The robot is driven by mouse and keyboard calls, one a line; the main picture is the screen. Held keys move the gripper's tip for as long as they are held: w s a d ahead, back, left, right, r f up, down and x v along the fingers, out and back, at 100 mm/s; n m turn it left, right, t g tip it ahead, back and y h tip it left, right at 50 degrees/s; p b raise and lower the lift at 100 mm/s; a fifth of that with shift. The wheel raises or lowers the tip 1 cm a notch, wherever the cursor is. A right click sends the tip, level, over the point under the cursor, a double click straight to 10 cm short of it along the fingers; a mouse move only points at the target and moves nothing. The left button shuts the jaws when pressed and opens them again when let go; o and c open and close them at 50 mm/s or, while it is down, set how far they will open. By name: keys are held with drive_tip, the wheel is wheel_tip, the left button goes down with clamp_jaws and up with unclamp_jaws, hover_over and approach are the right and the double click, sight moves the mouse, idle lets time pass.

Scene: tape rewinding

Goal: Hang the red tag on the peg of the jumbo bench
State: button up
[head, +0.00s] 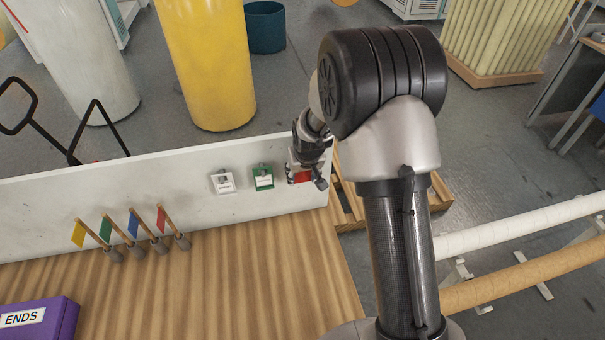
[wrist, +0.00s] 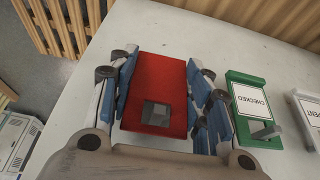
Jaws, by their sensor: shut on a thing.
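The red tag (wrist: 153,82) is between the blue-padded fingers of my gripper (wrist: 163,85) in the wrist view. It shows a square grey patch near its lower edge; I cannot tell whether a peg is in it. In the head view, my gripper (head: 308,168) is at the right end of the white upright board (head: 120,190), with a little of the red tag (head: 302,177) showing. My gripper is shut on the tag. Whether the tag touches the board is unclear. The peg for the red tag cannot be made out.
A green CHECKED tag (head: 263,177) and a white tag (head: 222,181) hang on the board to the left. Several small flags (head: 132,224) stand on the wooden bench top (head: 230,275). A purple ENDS box (head: 40,318) is at the front left.

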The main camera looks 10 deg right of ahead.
drive_tip(key=shift+w+r, duration=0.2)
drive_tip(key=shift+w, duration=0.1)
drive_tip(key=o, duration=0.9)
drive_tip(key=shift+w, duration=0.15)
drive_tip(key=shift+r, duration=0.5)
drive_tip(key=s+f+v, duration=0.1)
drive_tip(key=v, duration=1)
drive_tip(key=s+r+b, duration=0.3)
drive_tip(key=s, duration=0.4)
drive_tip(key=s+r+b, duration=0.2)
drive_tip(key=s+r, duration=0.2)
drive_tip(key=s, duration=0.3)
drive_tip(key=s+f+b, duration=0.1)
drive_tip(key=s, duration=0.4)
drive_tip(key=s+f+b, duration=0.1)
drive_tip(key=s+b, duration=0.1)
drive_tip(key=s, duration=0.3)
drive_tip(key=s+f+b, duration=0.1)
drive_tip(key=s, duration=0.5)
drive_tip(key=shift+s+f, duration=0.1)
drive_tip(key=shift+f, duration=0.05)
